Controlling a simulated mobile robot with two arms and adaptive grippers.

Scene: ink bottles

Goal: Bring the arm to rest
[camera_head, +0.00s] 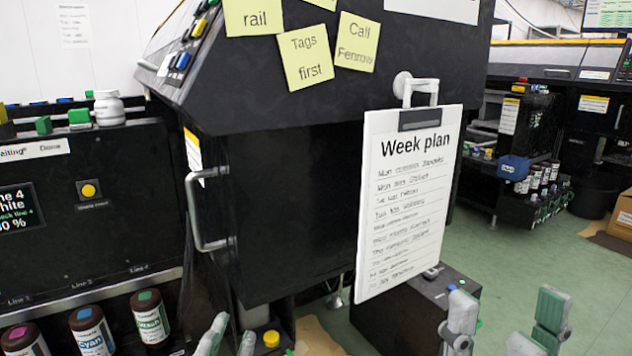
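My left gripper (233,331) shows at the bottom edge, left of centre. Only its grey fingertips are in view, a little apart, with nothing between them. My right gripper (507,302) is at the bottom right. Its grey fingers stand wide apart and nothing is between them. Both arms and wrists are out of the frame. Three ink bottles, with a magenta cap (23,340), a blue cap (91,331) and a green cap (150,318), stand at the lower left, apart from the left gripper.
A black machine (290,190) with a metal handle (207,210) fills the middle. A "Week plan" clipboard (406,200) hangs on it. A black box (405,318) stands below. Green floor (575,265) is open at the right, near a cardboard box (612,222).

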